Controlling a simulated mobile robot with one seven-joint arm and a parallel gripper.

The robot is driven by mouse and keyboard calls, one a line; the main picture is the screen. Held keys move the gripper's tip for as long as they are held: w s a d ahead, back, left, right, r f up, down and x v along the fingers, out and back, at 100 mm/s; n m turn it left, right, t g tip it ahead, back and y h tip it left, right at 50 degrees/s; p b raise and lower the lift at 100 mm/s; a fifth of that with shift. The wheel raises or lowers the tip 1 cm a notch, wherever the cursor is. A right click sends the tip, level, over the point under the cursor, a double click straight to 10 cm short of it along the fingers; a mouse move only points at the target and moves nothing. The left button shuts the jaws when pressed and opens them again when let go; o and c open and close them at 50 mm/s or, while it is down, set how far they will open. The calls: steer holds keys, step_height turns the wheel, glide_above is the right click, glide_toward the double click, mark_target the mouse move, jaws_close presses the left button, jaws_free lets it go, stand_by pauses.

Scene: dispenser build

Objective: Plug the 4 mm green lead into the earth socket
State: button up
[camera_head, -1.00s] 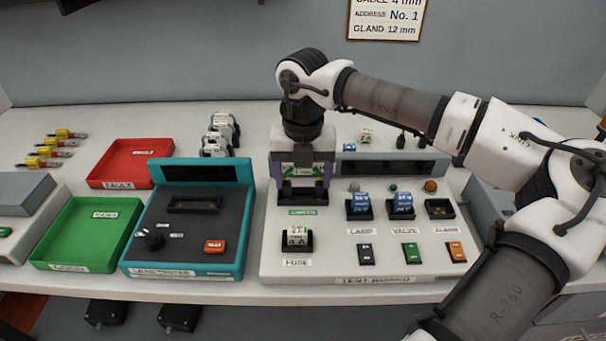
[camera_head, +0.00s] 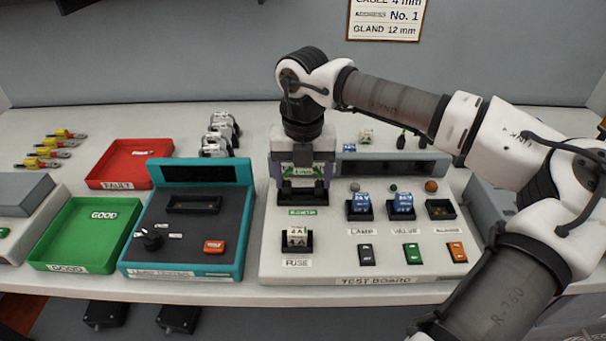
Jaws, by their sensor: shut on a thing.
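My gripper (camera_head: 303,190) points down over the back left of the white test board (camera_head: 330,268). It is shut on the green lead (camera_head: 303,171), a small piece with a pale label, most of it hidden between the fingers. The earth socket (camera_head: 303,196) is a dark holder right under the fingertips, behind a green label (camera_head: 302,211). The lead's lower end is hidden, so I cannot tell whether it is in the socket or just above it.
A fuse (camera_head: 298,237) sits in front of the socket, and two blue-white plugs (camera_head: 359,203) (camera_head: 401,203) stand to its right. Left are a teal lead tester (camera_head: 185,270), a green tray (camera_head: 68,266) and a red tray (camera_head: 105,184). Several yellow-red leads (camera_head: 47,152) lie far left.

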steer(key=shift+f+b, duration=0.35)
steer(key=shift+b, duration=0.15)
stand_by(0.5)
steer(key=o, duration=1.1)
steer(key=shift+r, duration=0.1)
steer(key=shift+r+p, duration=1.9)
steer(key=shift+r, duration=1.5)
